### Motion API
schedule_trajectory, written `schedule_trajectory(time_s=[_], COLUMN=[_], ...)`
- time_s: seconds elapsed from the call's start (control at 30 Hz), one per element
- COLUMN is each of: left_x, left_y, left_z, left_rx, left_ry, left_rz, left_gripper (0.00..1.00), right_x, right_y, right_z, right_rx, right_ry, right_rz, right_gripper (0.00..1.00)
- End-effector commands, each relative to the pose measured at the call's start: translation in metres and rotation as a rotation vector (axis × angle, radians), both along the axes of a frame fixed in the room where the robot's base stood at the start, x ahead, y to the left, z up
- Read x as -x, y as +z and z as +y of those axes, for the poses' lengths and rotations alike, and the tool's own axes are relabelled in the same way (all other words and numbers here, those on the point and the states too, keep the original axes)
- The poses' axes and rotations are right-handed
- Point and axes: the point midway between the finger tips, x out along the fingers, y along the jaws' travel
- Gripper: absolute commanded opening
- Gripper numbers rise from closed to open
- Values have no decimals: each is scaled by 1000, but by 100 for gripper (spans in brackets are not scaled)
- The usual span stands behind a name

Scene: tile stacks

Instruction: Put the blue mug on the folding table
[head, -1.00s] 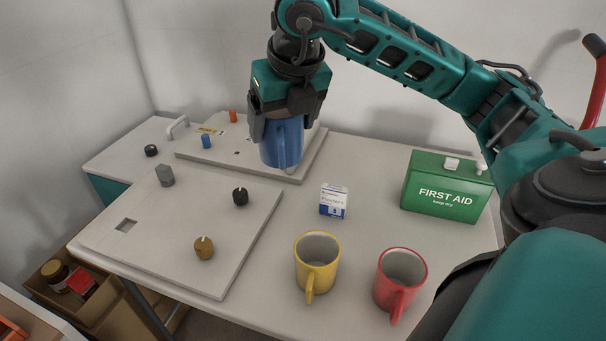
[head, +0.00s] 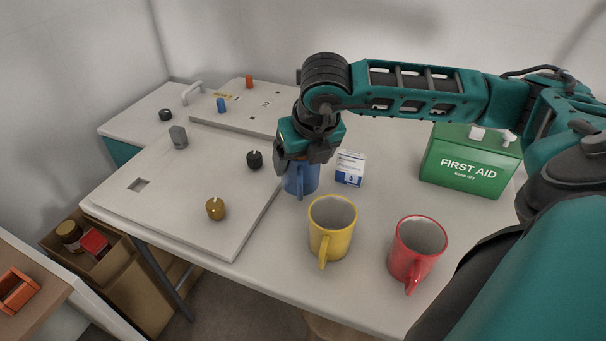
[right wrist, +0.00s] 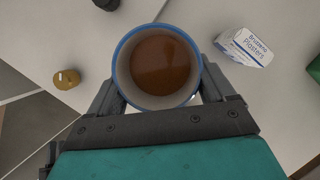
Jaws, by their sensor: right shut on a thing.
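The blue mug (head: 301,181) is upright in my right gripper (head: 302,163), whose fingers are shut on its sides near the rim. In the right wrist view, the mug (right wrist: 158,98) has brown liquid inside. It is over the light-topped folding table (head: 372,222), just right of the front panel board and behind the yellow mug. I cannot tell whether its base touches the tabletop. My left gripper is not in view.
A yellow mug (head: 331,232) and a red mug (head: 415,252) stand in front. A plasters box (head: 350,170) is close to the right, with a green first aid box (head: 468,163) beyond. A front panel board (head: 190,210) with knobs covers the left side.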

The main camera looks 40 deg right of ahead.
Motion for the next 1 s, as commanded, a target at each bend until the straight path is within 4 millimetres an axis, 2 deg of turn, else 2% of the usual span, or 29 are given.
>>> schedule_trajectory(time_s=[0.3,0.7,0.73,0.9,1.0], left_x=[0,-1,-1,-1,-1], left_y=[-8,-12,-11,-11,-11], left_z=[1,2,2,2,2], left_rx=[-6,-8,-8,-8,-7], left_ry=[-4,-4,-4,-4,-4], left_rz=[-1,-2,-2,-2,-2], left_gripper=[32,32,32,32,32], right_x=[0,0,0,0,0], right_y=[-38,-43,-43,-42,-42], right_z=[0,0,0,0,0], right_rx=[0,0,0,0,0], right_ry=[1,1,1,1,1], right_rz=[-1,-2,1,2,2], right_gripper=[24,24,84,100,100])
